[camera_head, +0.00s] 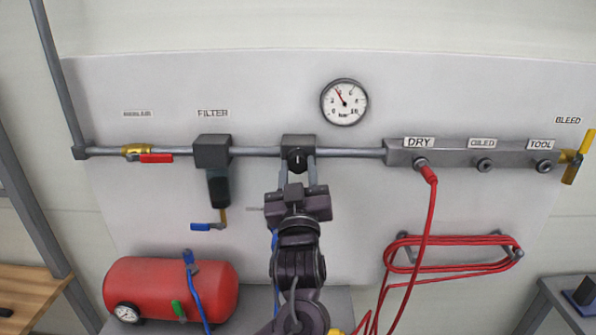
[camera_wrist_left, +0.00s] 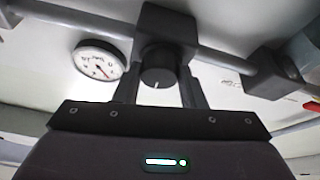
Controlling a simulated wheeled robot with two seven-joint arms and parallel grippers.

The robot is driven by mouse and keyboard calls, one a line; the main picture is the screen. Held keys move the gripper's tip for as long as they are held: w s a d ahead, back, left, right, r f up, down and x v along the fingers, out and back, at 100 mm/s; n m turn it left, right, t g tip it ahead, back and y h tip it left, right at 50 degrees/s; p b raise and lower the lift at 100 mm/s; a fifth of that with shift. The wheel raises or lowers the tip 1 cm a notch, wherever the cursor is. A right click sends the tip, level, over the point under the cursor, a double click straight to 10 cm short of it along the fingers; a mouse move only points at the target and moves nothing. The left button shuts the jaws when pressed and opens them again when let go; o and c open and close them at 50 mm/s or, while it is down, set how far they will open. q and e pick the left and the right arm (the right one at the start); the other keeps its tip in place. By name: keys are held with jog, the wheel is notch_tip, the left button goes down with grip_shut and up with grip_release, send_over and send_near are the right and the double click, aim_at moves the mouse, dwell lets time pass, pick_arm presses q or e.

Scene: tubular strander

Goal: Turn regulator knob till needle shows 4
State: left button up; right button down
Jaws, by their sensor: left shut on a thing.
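The regulator (camera_head: 298,141) is a dark block on the grey pipe, with a round black knob (camera_head: 296,154) on it. My left gripper (camera_head: 297,167) reaches up from below, with one finger on each side of the knob, shut on it. The wrist view shows the knob (camera_wrist_left: 157,76) between the fingers, with a white mark on its face pointing down in that picture. The round white gauge (camera_head: 344,102) hangs above and right of the regulator. Its red needle points up and left, near the upper-left numerals; the exact reading is too small to tell. My right gripper is not in view.
A filter (camera_head: 212,152) sits left on the pipe, beyond it a red-handled valve (camera_head: 150,156). Right is a manifold (camera_head: 453,154) with DRY, OILED and TOOL outlets; a red hose (camera_head: 430,215) hangs from DRY. A red tank (camera_head: 170,285) stands lower left.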

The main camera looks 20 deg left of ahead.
pick_arm(q)
jog(key=shift+m+h, duration=0.4)
jog(key=shift+m, duration=0.3)
jog(key=o, duration=1)
jog(key=b+v, duration=0.3)
jog(key=v, duration=0.4)
jog(key=shift+s+f, duration=0.2)
jog(key=shift+s, duration=0.1)
dwell(1.6)
